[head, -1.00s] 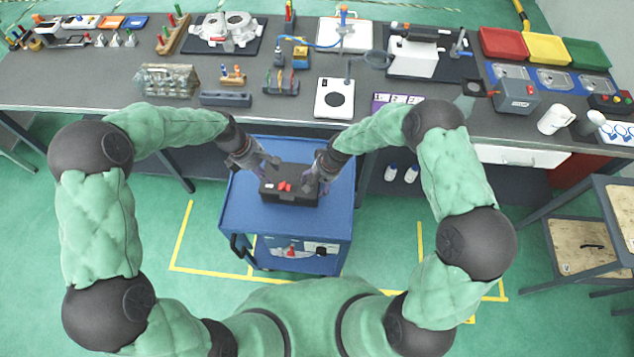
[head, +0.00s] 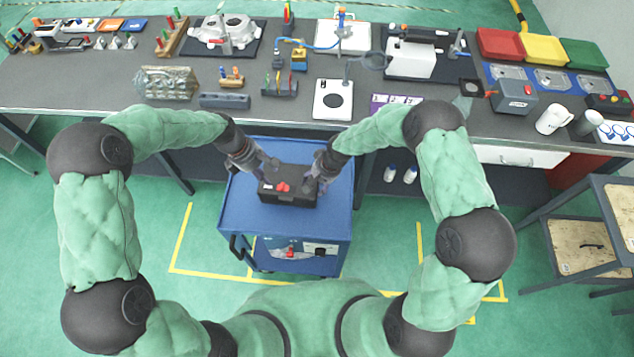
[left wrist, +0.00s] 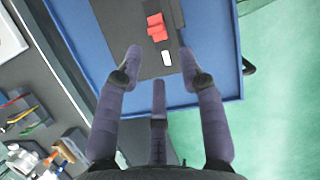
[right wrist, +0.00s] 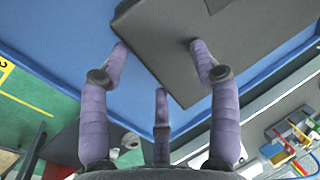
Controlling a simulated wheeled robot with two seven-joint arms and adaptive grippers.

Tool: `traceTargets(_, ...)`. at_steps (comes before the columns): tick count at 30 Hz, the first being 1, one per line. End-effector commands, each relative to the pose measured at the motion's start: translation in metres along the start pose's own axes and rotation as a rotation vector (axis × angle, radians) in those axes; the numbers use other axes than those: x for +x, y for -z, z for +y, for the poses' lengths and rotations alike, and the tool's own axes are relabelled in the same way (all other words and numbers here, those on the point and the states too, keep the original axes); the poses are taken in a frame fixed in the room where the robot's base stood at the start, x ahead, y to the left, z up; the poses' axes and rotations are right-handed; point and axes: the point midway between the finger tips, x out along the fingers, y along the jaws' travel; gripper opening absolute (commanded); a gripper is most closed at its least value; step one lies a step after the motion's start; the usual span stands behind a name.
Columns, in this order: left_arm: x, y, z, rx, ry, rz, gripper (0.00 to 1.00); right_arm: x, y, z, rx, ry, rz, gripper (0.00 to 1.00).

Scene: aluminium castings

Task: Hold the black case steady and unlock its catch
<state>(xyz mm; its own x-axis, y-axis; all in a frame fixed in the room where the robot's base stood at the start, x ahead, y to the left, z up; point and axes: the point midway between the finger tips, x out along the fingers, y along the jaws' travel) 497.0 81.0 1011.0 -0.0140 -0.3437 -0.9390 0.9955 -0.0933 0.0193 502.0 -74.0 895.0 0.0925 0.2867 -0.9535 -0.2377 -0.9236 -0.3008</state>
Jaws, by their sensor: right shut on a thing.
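The black case (head: 288,199) stands on a blue trolley, with red catch parts (head: 281,188) on top. In the left wrist view the red catch (left wrist: 157,27) lies ahead of the fingers, beside a small white patch (left wrist: 166,58). My left gripper (head: 268,168) is at the case's left end. Its fingers (left wrist: 160,56) are spread and show nothing between them but the case's end beyond. My right gripper (head: 316,182) is shut on the case's right end. In the right wrist view its fingers (right wrist: 157,45) straddle a corner of the case (right wrist: 165,50).
The blue trolley top (head: 250,215) has free room around the case. Behind it a long grey workbench (head: 115,85) carries castings, tools and a white plate (head: 333,112). A wooden-topped stool (head: 580,240) stands at the right.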

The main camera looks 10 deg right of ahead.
Motion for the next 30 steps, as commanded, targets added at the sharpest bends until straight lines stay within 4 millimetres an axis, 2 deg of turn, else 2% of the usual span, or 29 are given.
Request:
traceTargets(1, 0.002, 0.001, 0.000, 0.000, 0.000, 0.000, 0.39, 0.012, -0.014, 0.005, 0.003, -0.007, -0.028, 0.12)
traceTargets(6, 0.002, 0.001, 0.000, 0.000, 0.000, 0.000, 0.39, 0.012, -0.014, 0.005, 0.003, -0.007, -0.028, 0.12)
traceTargets(7, 0.002, 0.001, 0.000, 0.000, 0.000, 0.000, 0.36, 0.012, -0.014, 0.005, 0.003, -0.007, -0.028, 0.11)
traceTargets(11, -0.001, 0.009, 0.004, 0.012, 0.007, -0.002, 0.00, 0.012, -0.014, 0.005, 0.003, -0.007, -0.028, 0.11)
traceTargets(19, -0.019, 0.058, 0.018, 0.121, 0.061, -0.023, 0.00, 0.012, -0.014, 0.005, 0.003, -0.007, -0.028, 0.10)
traceTargets(23, -0.023, 0.066, 0.020, 0.147, 0.072, -0.030, 0.00, 0.012, -0.014, 0.005, 0.002, -0.007, -0.028, 0.10)
traceTargets(30, -0.023, 0.066, 0.019, 0.149, 0.072, -0.030, 0.00, 0.012, -0.014, 0.005, 0.002, -0.007, -0.029, 0.09)
